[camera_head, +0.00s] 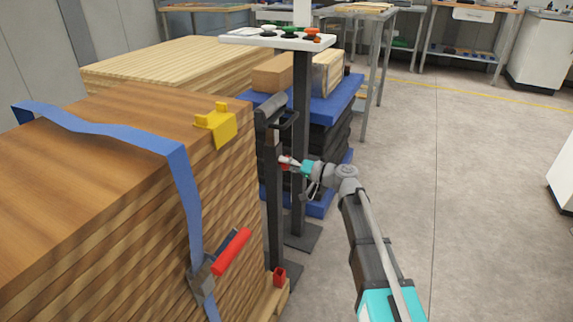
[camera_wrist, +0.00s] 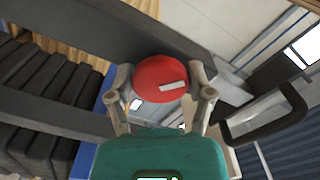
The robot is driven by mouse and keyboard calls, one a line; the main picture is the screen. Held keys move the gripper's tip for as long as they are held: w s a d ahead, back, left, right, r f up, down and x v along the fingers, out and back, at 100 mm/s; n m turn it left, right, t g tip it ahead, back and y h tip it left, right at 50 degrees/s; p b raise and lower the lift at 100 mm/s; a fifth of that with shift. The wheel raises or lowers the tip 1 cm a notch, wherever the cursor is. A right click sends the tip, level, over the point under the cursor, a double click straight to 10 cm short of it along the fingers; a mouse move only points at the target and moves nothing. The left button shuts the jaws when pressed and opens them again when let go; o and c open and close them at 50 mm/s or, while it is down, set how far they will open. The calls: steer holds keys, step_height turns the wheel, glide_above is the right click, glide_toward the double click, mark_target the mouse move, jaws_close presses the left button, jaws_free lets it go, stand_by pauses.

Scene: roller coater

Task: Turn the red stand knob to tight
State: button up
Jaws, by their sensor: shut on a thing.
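The red stand knob (camera_wrist: 160,80) is a round red disc with a pale bar mark on its face, slightly tilted in the wrist view. It sits on the dark upright stand (camera_head: 272,190), and shows small and partly covered in the head view (camera_head: 285,162). My gripper (camera_wrist: 162,85) has one finger on each side of the knob and is shut on it. In the head view my gripper (camera_head: 290,163) reaches the stand post from the right. The stand surface behind the knob is hidden.
A wood stack (camera_head: 110,110) with a blue strap (camera_head: 100,128), a yellow corner piece (camera_head: 217,122) and a red-handled ratchet (camera_head: 232,251) stands at left. Floor at right is clear.

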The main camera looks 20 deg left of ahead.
steer(key=m, duration=0.5)
steer(key=shift+m, duration=0.3)
steer(key=shift+r+m, duration=0.1)
steer(key=shift+m, duration=2.1)
steer(key=o, duration=1.1)
steer(key=shift+s+d, duration=0.15)
steer(key=shift+d, duration=1.85)
steer(key=shift+s+d, duration=0.2)
steer(key=shift+d, duration=1.8)
steer(key=shift+s+d, duration=0.15)
steer(key=shift+d, duration=1.85)
